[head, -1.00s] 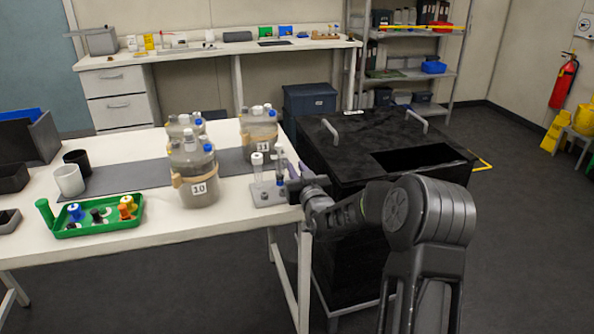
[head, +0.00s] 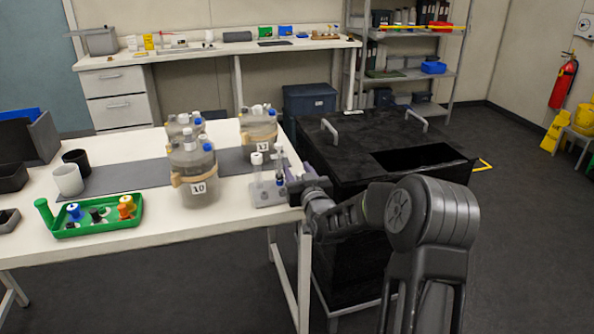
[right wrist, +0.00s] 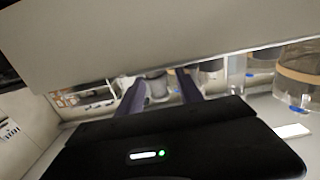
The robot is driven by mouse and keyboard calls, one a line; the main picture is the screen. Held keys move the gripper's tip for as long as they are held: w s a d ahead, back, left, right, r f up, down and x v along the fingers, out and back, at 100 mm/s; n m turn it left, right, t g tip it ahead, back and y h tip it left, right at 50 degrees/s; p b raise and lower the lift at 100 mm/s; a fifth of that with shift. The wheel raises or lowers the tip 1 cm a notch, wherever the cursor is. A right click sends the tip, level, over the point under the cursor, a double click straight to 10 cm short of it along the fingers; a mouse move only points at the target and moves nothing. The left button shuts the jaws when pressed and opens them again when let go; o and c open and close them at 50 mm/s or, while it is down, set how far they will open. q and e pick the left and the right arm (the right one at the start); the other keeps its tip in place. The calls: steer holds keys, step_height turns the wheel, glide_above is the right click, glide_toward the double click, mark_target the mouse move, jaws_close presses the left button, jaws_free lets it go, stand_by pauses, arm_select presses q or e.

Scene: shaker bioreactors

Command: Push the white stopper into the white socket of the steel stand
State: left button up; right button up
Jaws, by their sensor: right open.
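The small stand (head: 268,196) is at the right end of the white table, beside the bottle marked 10. A white-topped post (head: 257,160) rises from its left part. My right gripper (head: 284,180) is open at the stand's right side, and its fingers partly cover that side. In the right wrist view its two purple-grey fingers (right wrist: 162,92) are apart, with a blurred grey cylinder (right wrist: 157,84) showing between or beyond them. I cannot tell whether they touch anything. The stopper and the socket are too small to tell apart. My left gripper is not in view.
Several bottles with tan bands, one marked 10 (head: 194,172), stand left of and behind the stand. A green tray (head: 98,228) with coloured stoppers and a white cup (head: 68,180) are further left. A black cabinet (head: 350,150) adjoins the table's right. A pale surface (right wrist: 150,45) crosses the wrist view.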

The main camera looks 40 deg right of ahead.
steer(key=v, duration=0.7)
steer(key=shift+s+b, duration=0.1)
steer(key=shift+b, duration=0.3)
